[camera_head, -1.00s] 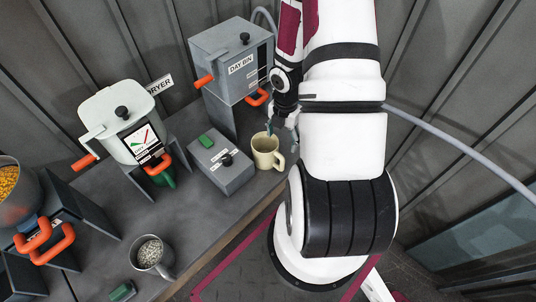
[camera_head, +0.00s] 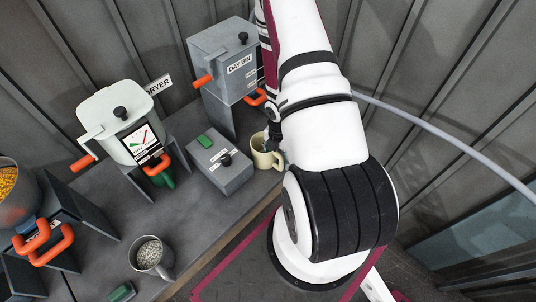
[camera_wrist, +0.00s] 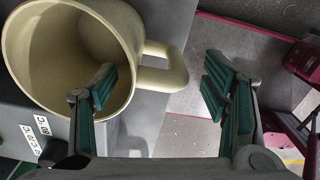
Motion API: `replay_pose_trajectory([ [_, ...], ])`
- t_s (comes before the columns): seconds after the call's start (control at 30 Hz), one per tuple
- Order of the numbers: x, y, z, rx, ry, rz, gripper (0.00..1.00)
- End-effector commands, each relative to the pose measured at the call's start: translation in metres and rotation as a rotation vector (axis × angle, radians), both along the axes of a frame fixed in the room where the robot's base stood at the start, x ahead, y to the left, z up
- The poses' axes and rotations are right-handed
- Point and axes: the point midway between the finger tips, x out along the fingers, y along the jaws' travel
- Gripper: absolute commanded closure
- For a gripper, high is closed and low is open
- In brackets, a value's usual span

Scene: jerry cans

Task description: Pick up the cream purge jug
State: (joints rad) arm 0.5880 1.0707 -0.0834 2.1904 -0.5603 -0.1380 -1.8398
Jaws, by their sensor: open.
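The cream purge jug (camera_head: 261,155) stands upright at the bench's right edge, beside the grey control box. My arm hides part of its right side. In the wrist view the jug (camera_wrist: 122,28) fills the upper left, with its open mouth towards the camera and looking empty. Its handle (camera_wrist: 168,74) points right. My gripper (camera_wrist: 160,86) is open, with green-padded fingers. The left finger overlaps the jug's mouth and the right finger is beyond the handle, so the handle shows between them. I cannot tell whether the left finger is inside the jug, or whether either finger touches it.
The grey box (camera_head: 220,167) with a black knob is close left of the jug. The day bin (camera_head: 225,60) stands behind, the dryer (camera_head: 120,122) further left. A metal cup of pellets (camera_head: 151,256) is at the front. A wall is behind; floor lies to the right.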

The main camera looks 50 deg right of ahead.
Motion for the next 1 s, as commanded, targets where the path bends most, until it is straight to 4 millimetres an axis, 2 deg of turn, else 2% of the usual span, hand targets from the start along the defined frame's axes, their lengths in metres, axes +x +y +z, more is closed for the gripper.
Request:
replay_pose_trajectory([
  [0.23,0.0002,-0.0004,-0.0011,-0.001,-0.001,-0.001,0.32],
  [0.4,0.0002,-0.0003,-0.0010,-0.001,-0.001,-0.001,0.70],
  [0.47,0.0003,-0.0003,-0.0010,-0.001,-0.001,-0.001,0.84],
  [0.5,0.0003,-0.0004,-0.0010,-0.001,-0.001,-0.001,0.87],
  [0.83,0.0006,-0.0005,0.0001,-0.001,-0.001,-0.001,0.88],
  [1.0,0.0015,-0.0010,0.0081,-0.001,-0.003,-0.001,0.88],
])
